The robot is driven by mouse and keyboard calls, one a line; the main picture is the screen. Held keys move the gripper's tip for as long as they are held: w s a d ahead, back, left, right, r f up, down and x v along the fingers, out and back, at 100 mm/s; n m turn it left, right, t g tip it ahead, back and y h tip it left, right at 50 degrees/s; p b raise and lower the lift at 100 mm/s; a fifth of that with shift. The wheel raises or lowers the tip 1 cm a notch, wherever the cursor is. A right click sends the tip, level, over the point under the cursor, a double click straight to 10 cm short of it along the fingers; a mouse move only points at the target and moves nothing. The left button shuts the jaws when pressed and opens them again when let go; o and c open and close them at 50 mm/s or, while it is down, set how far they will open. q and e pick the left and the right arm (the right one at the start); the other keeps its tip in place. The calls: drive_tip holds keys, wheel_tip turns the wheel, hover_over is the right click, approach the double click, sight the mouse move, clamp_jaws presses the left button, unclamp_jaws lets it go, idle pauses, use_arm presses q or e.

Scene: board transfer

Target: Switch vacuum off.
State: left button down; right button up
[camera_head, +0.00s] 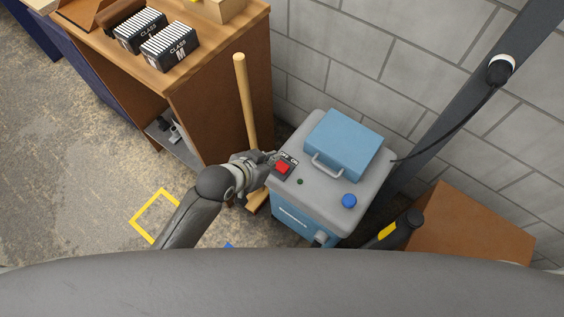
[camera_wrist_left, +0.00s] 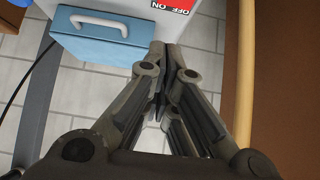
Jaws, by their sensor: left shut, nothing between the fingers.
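The vacuum (camera_head: 330,205) is a blue and grey box unit standing on the floor against the wall. Its grey top carries a red switch (camera_head: 283,168) on a dark plate marked OFF and ON. The switch's red part (camera_wrist_left: 186,3) also shows at the top edge of the left wrist view, with the label upside down. My left gripper (camera_head: 272,155) is shut and empty, its tips close to the switch plate at the vacuum's left edge. In the left wrist view its fingers (camera_wrist_left: 160,52) are together below the label. I cannot tell whether they touch. My right gripper is not in view.
A blue lid with a handle (camera_head: 343,145) and a blue knob (camera_head: 349,201) are on the vacuum's top. A wooden pole (camera_head: 245,105) stands left of it, beside a wooden cabinet (camera_head: 215,100). A black cable (camera_head: 450,140) runs to the wall post. A cardboard box (camera_head: 470,230) is at the right.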

use_arm(q)
drive_tip(key=b, duration=0.1)
hover_over(282, 169)
drive_tip(key=f, duration=0.5)
drive_tip(key=shift+s, duration=0.2)
wheel_tip(282, 169, down, 3)
drive_tip(key=shift+w+d+r, duration=0.1)
drive_tip(key=shift+w+r, duration=0.05)
drive_tip(key=shift+f+b, duration=0.3)
drive_tip(key=shift+f, duration=0.55)
